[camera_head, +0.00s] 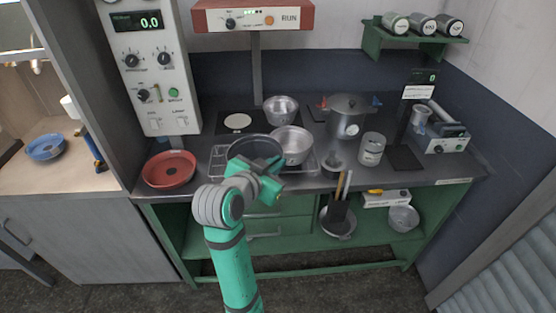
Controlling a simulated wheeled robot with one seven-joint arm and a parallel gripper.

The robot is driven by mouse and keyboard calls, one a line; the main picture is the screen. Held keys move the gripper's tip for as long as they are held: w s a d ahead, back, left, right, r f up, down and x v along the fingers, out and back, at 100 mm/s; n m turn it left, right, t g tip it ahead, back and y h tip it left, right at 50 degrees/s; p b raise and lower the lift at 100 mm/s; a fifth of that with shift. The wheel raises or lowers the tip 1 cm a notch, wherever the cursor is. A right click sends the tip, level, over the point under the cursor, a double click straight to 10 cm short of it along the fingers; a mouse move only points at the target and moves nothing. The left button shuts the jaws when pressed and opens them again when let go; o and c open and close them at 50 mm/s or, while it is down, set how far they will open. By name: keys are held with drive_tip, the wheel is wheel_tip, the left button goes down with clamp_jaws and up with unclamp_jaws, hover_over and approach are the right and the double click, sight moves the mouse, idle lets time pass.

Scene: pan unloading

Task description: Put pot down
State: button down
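My gripper (268,184) is at the front edge of the dark counter, just in front of a dark round pan (255,148). The arm hides where the gripper meets the pan, so its fingers and any grip cannot be made out. The pan is over a wire rack (218,160); I cannot tell whether it rests on it. A silver pot (291,146) is beside the pan, at the rack's right part. Another silver pot (280,109) stands behind, and a large lidded pot (347,116) stands further right.
A red pan (169,169) lies on the counter's left end. A metal can (371,149) and a small weight-like object (334,160) stand right of the rack. A tall control panel (155,75) rises at back left. A shelf with jars (422,29) hangs at back right.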

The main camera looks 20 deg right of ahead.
drive_tip(key=s+a+f+n+t+y, duration=0.1)
drive_tip(key=s+a+f+n+y, duration=0.2)
drive_tip(key=f, duration=1.2)
drive_tip(key=s+a+f+n+t+y, duration=0.1)
drive_tip(key=s+a+f+n+y, duration=0.2)
drive_tip(key=a+f, duration=0.7)
drive_tip(key=s+a+f+n+t+y, duration=0.2)
drive_tip(key=a+f, duration=0.4)
drive_tip(key=f, duration=1.6)
drive_tip(key=shift+s+a+n+y, duration=0.4)
drive_tip(key=shift+s+n+y, duration=0.25)
drive_tip(key=shift+y, duration=0.25)
